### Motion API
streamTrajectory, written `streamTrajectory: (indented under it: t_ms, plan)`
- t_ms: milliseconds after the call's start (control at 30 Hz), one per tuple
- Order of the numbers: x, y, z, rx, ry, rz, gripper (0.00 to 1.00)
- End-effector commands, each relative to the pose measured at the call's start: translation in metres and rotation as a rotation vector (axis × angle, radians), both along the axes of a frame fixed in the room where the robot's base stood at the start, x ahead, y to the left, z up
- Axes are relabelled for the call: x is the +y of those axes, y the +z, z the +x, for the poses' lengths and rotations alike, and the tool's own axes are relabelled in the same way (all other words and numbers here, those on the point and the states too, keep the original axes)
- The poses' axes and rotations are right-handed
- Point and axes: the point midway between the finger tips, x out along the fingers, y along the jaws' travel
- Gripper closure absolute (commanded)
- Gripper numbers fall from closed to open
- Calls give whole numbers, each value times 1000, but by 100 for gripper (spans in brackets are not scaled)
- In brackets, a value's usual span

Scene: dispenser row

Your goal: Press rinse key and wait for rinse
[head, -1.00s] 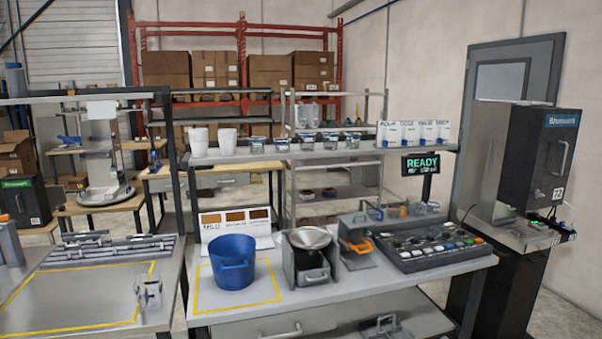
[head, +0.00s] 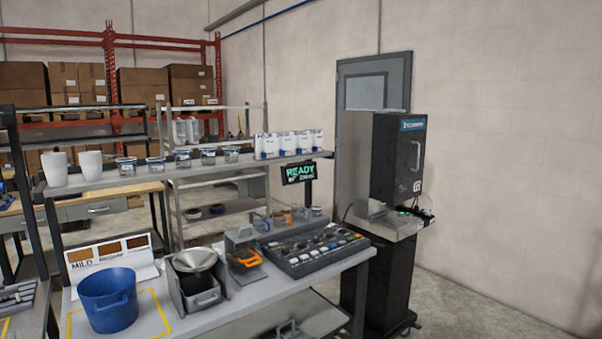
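A dark key panel (head: 310,249) with rows of grey, white, green and orange keys lies on the right end of the workbench. The labels are too small to read, so I cannot tell which key is the rinse key. A small black display (head: 300,172) above the panel shows green text reading "READY", with a smaller line I cannot read. A tall black dispenser machine (head: 397,160) stands to the right of the bench, with small green lights near its base. My gripper is not in view.
A blue bucket (head: 108,300) stands inside a yellow outline on the bench. Beside it are a metal funnel holder (head: 195,280) and an orange-handled item (head: 247,258). A shelf (head: 110,183) with cups, jars and white packs runs behind. The floor at right is clear.

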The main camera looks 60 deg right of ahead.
Motion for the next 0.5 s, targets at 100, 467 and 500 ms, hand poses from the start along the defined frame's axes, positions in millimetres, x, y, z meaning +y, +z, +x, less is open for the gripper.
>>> streamTrajectory:
  t_ms: [100,467,500]
  plan:
    - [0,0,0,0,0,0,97]
    - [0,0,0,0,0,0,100]
    - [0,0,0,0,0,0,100]
